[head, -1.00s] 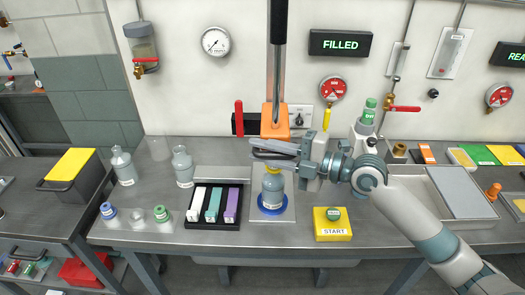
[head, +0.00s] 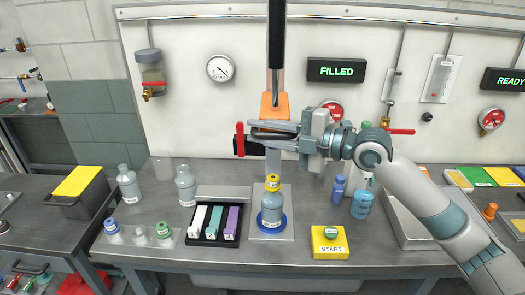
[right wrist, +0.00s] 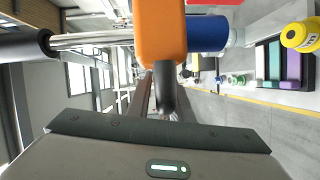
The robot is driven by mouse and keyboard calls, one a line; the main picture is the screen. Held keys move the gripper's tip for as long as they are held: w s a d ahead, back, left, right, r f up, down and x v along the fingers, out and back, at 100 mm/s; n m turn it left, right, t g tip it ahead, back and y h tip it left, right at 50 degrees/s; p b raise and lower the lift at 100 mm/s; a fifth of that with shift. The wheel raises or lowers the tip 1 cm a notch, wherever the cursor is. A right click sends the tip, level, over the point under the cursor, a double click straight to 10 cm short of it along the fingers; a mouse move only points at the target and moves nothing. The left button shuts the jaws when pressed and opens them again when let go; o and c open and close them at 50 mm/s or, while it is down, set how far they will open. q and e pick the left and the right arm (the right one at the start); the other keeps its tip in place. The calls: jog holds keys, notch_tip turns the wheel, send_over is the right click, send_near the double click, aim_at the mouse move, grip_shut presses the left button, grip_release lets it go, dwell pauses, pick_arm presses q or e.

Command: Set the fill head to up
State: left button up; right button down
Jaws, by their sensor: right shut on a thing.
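The fill head has an orange block (head: 272,105) and hangs in front of the wall on a dark vertical column (head: 276,40). My right gripper (head: 262,131) is shut on the fill head, its jaws just below the orange block. In the right wrist view the orange block (right wrist: 161,35) is close in front of the gripper, with a dark rounded piece (right wrist: 165,92) below it. A blue-grey bottle with a yellow cap (head: 272,206) stands upright on the blue ring under the head, with a clear gap above it. My left gripper is not in view.
A FILLED sign (head: 337,71) is lit on the wall. A yellow START button box (head: 330,242) stands right of the bottle. A black tray (head: 213,242) with colored blocks lies left of it. Several grey-blue bottles stand at the left; a red handle (head: 240,138) is beside the head.

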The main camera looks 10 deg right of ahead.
notch_tip(320, 180, up, 10)
jog(key=p, duration=0.2)
jog(key=shift+f, duration=0.1)
jog(key=c, duration=1.7)
grip_release()
jog(key=shift+c, duration=0.2)
jog(key=shift+d, duration=0.1)
jog(key=b+v, duration=0.8)
jog(key=v, duration=0.9)
jog(key=shift+s, duration=0.15)
